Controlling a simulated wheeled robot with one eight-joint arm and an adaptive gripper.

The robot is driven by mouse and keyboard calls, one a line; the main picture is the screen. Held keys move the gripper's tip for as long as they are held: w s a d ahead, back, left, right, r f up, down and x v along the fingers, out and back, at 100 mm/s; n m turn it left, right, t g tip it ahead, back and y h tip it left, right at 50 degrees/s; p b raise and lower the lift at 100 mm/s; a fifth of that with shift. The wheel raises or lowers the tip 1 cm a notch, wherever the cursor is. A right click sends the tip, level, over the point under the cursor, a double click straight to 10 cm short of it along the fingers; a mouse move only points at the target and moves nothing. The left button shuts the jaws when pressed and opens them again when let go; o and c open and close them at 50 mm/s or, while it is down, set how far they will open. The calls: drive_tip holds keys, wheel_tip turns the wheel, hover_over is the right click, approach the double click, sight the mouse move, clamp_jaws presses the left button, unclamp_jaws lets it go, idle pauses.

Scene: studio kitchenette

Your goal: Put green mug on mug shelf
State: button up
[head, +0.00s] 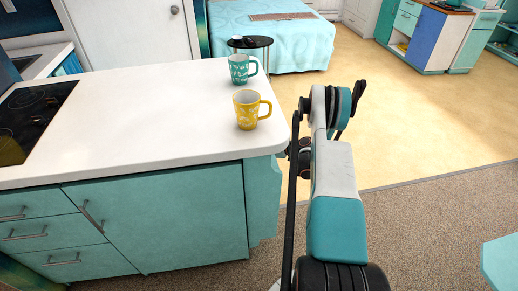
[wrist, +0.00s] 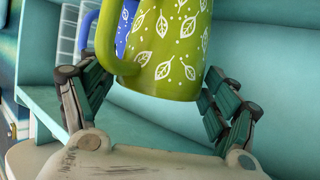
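The green mug (wrist: 172,45), lime green with white leaf prints, fills the top middle of the wrist view. It looks upright, its handle at the left and its rim cut off by the frame. My gripper (wrist: 158,85) is open, with its fingers spread on either side of the mug's lower part. The left finger is close to the handle; I cannot tell whether either finger touches the mug. My gripper is hidden in the head view. The mug shelf cannot be identified for sure; teal panels (wrist: 145,118) lie around and behind the mug.
A blue mug (wrist: 127,22) is behind the green one, near a white wire rack (wrist: 68,35). In the head view, a teal mug (head: 239,69) and a yellow mug (head: 247,112) stand on the white counter (head: 150,115). Open floor (head: 400,120) lies to the right.

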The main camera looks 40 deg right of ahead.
drive_tip(key=shift+r, duration=0.1)
idle(0.3)
drive_tip(key=p+v, duration=0.4)
drive_tip(key=v, duration=0.8)
